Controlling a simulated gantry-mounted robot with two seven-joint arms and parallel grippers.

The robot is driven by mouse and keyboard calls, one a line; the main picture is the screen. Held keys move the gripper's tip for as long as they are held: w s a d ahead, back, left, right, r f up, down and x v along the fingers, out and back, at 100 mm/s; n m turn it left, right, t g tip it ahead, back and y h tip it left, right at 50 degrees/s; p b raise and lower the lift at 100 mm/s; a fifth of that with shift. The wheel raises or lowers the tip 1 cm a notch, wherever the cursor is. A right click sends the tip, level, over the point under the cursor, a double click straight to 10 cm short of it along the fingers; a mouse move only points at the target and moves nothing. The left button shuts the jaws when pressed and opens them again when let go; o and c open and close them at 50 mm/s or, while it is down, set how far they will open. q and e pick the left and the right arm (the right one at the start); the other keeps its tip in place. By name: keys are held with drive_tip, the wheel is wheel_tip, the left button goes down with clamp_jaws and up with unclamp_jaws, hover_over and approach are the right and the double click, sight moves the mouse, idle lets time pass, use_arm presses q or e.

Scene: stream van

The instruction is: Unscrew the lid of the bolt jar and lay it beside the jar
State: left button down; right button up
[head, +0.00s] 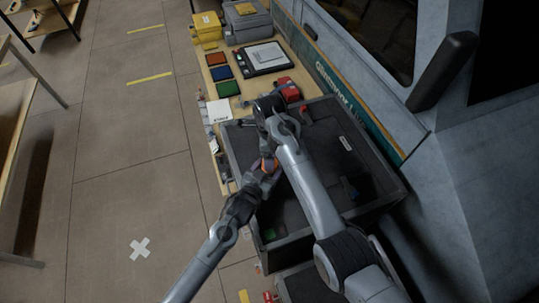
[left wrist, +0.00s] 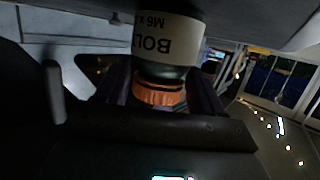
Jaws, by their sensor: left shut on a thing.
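The bolt jar (left wrist: 165,38) shows in the left wrist view with a pale label reading "BOL" and "M6", upside down in the picture. Its orange ribbed lid (left wrist: 158,93) is at the jar's end nearest my left gripper, between the fingers. In the head view a bit of orange (head: 268,163) shows at my left gripper (head: 265,172), which is shut on the lid. The lid appears to be against the jar; whether it is threaded on is unclear. My right arm crosses above, and its fingers are hidden, so its hold cannot be told.
The van (head: 420,120) borders the right.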

use_arm(q)
drive_tip(key=shift+c, duration=0.2)
unclamp_jaws()
drive_tip(key=v, duration=1.1)
drive_tip(key=shift+p, duration=0.3)
